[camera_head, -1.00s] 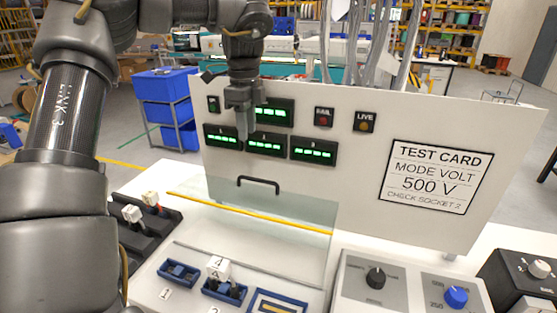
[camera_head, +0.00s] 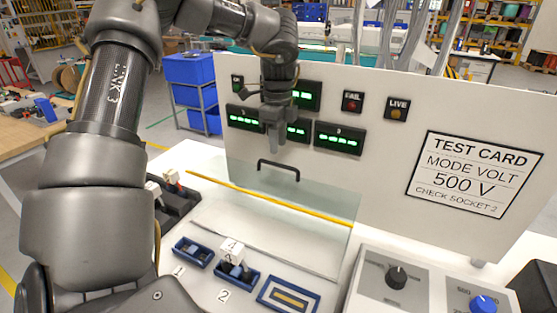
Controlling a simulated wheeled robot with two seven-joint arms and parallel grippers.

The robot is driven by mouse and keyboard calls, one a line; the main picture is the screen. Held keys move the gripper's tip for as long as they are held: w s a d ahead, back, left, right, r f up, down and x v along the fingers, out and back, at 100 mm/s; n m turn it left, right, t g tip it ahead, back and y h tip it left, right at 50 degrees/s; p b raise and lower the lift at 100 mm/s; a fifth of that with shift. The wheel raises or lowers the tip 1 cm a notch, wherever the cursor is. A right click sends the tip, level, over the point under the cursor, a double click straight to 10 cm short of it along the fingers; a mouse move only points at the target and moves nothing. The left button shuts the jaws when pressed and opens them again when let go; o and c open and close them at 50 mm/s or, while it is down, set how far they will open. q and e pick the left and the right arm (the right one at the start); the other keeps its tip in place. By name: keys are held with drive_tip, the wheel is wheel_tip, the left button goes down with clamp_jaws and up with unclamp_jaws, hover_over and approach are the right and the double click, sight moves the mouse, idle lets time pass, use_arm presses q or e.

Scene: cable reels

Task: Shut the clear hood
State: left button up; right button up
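The clear hood (camera_head: 315,209) is a see-through pane standing raised in front of the white panel, with a black bar handle (camera_head: 278,166) near its upper edge. My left gripper (camera_head: 277,143) points down just above the handle, in front of the panel's green displays. Its fingers look close together from this side, and I cannot tell whether there is a gap between them. A small space shows between the fingertips and the handle. My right gripper is not in view.
Blue sockets (camera_head: 194,252) with labels sit on the bench below the hood, one holding a white plug (camera_head: 231,248). A box with a black knob (camera_head: 396,277) and a blue knob (camera_head: 483,303) stands at right. The test card (camera_head: 473,178) is on the panel.

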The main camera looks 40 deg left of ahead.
use_arm(q)
drive_tip(key=shift+f+p, duration=0.5)
drive_tip(key=shift+f, duration=2.25)
drive_tip(key=shift+c, duration=0.3)
clamp_jaws()
